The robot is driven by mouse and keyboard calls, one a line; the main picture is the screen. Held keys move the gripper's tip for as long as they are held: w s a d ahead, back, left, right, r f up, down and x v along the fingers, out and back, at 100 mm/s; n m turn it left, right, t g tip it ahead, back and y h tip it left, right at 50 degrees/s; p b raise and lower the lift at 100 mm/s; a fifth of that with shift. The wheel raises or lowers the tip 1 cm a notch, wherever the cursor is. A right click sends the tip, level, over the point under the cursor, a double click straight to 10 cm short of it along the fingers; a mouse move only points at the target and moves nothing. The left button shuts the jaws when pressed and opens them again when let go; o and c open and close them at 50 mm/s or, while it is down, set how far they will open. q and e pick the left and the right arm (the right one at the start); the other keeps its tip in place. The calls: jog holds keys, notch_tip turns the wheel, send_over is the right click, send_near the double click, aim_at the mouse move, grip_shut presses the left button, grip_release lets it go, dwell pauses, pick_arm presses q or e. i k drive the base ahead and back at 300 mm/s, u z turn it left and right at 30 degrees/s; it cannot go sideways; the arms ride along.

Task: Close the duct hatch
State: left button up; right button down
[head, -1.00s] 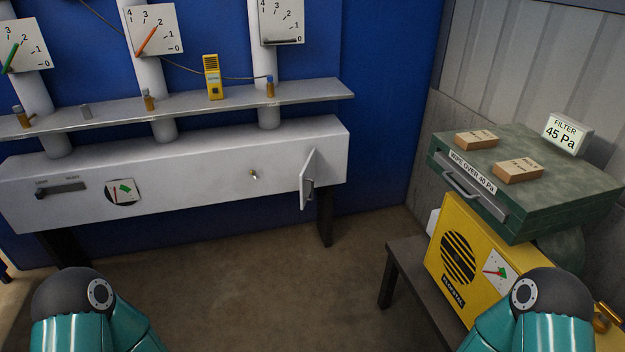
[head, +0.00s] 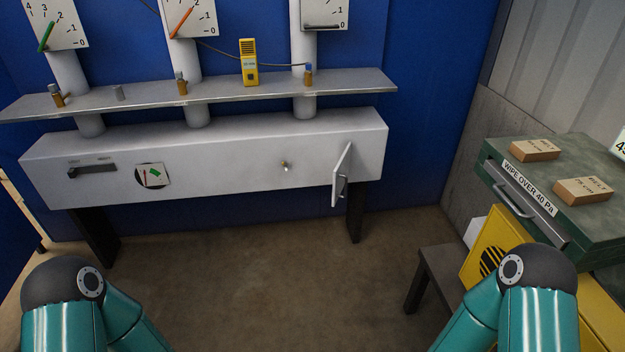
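The duct hatch (head: 341,175) is a small white door near the right end of the front face of the long white duct (head: 230,170). It stands open, swung outward, with a small handle (head: 342,188) on it. My two teal arms show at the lower left and lower right, well apart from the hatch. Neither gripper is in the picture.
A shelf (head: 215,101) with a yellow meter (head: 249,62) and small valves runs above the duct. Floor before the duct is clear.

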aim_at(341, 171)
jog(key=u, duration=0.1)
jog(key=i, duration=1.05)
jog(key=z, duration=0.5)
